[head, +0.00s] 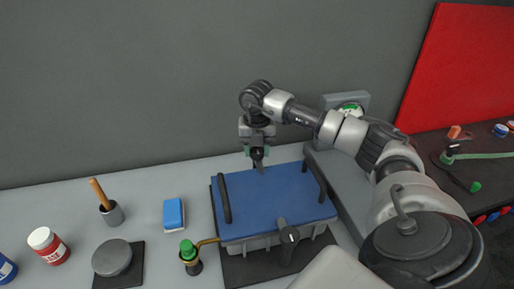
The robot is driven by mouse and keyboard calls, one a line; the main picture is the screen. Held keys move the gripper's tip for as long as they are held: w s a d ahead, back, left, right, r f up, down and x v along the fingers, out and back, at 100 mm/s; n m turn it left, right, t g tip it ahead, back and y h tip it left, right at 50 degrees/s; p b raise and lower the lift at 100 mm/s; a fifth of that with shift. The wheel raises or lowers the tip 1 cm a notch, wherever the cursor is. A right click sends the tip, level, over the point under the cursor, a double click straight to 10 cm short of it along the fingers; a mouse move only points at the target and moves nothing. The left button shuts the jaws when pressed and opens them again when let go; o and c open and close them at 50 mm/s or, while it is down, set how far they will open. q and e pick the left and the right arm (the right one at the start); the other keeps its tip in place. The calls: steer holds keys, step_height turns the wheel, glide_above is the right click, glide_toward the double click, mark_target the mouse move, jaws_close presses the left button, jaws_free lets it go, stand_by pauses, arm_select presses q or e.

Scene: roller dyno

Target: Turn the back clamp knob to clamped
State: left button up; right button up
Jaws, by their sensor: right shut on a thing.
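The roller dyno shows as a blue-topped box (265,198) on a dark mat, with a black handle bar on its left and another on its right. A front clamp knob (289,236) is a dark grey lever on the near side. The back clamp knob (258,155) is at the far edge, mostly hidden by my right gripper (257,150). That gripper points down and is shut on the back knob. The knob's angle is hard to tell. My left gripper is not in view.
A blue sponge (173,214), a grey disc (112,258), a brush cup (111,213) and a red jar (48,245) lie further left. A grey wall stands close behind.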

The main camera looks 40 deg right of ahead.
mark_target(257, 150)
steer(key=shift+d+r, duration=0.1)
stand_by(0.4)
steer(key=o, duration=0.9)
step_height(257, 150, up, 11)
steer(key=shift+f+b, duration=0.15)
steer(key=shift+b, duration=0.6)
